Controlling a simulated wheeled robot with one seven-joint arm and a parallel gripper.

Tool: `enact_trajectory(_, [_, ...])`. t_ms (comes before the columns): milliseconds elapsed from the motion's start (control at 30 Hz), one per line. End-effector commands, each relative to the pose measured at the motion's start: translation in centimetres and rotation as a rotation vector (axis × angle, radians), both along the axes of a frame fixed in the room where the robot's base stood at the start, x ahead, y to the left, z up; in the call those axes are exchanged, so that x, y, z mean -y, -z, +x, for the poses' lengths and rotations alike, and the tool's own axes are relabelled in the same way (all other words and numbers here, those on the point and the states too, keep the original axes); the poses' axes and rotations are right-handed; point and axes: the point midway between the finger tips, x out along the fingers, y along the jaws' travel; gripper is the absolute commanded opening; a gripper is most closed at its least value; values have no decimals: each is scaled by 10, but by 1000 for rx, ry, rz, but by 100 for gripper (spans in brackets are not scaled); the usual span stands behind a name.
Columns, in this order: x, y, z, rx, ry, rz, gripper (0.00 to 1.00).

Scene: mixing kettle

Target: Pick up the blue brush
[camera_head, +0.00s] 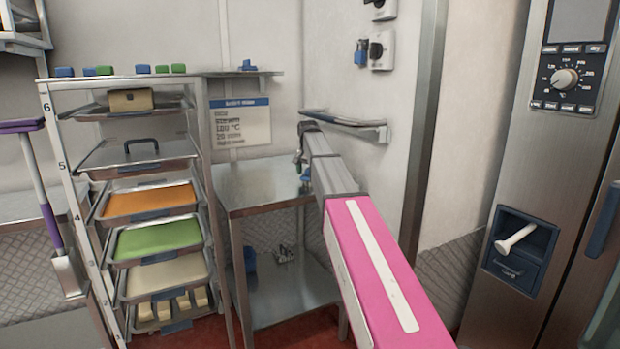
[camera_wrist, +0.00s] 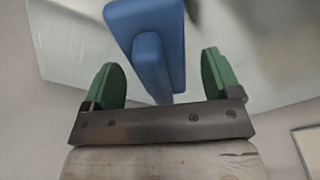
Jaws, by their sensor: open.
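A blue object, which looks like the blue brush (camera_wrist: 146,19), shows large in the wrist view, with a wide body and a narrower raised bar along it. Its near end lies between the two green fingers of my gripper (camera_wrist: 160,80). The fingers stand apart, with a gap on both sides of the blue object, and I see no contact. In the head view my arm reaches over the steel table (camera_head: 255,190), and a small bit of blue (camera_head: 306,174) shows by its end. My fingers are too small there to make out clearly.
A tray rack (camera_head: 75,165) stands left of the steel table. A wall rail shelf (camera_head: 345,121) is just above my arm's end. A small shelf (camera_head: 215,73) holds another blue item (camera_head: 247,65). The steel oven (camera_head: 530,170) stands at right. The table's left part is bare.

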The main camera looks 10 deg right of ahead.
Motion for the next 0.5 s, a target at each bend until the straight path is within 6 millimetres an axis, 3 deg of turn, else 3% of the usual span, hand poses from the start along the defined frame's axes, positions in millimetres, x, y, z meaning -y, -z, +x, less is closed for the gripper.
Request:
enact_trajectory(100, [1,10,1,1,0,0,83])
enact_trajectory(300, [1,11,1,1,0,0,83])
enact_trajectory(367, [1,11,1,1,0,0,67])
enact_trajectory(500, [1,11,1,1,0,0,21])
